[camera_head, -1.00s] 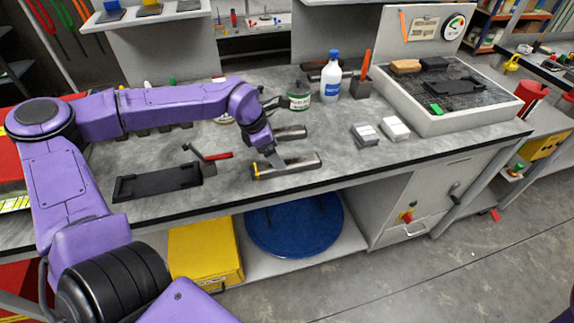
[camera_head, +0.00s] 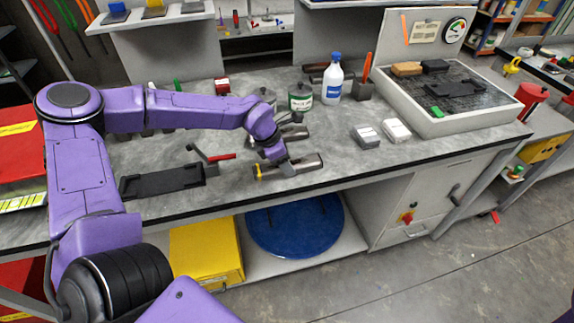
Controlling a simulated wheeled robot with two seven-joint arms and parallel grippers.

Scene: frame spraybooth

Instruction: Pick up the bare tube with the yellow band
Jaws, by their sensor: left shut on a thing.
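The bare tube with the yellow band (camera_head: 306,162) is grey metal and lies near the front edge of the workbench. Its yellow band (camera_head: 258,171) is at its left end. My left gripper (camera_head: 286,168) reaches down over the middle of this tube and is shut on it. The fingertips are small and partly merge with the tube. I cannot tell whether the tube is clear of the bench. A second grey tube (camera_head: 296,133) lies just behind, partly hidden by my left wrist. My right gripper is out of view.
A black tray (camera_head: 160,181) and a red-handled tool (camera_head: 221,157) lie to the left. A green-labelled can (camera_head: 300,97) and a white-and-blue bottle (camera_head: 332,80) stand behind. Two small blocks (camera_head: 366,136) (camera_head: 396,130) sit to the right. The bench's front right is clear.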

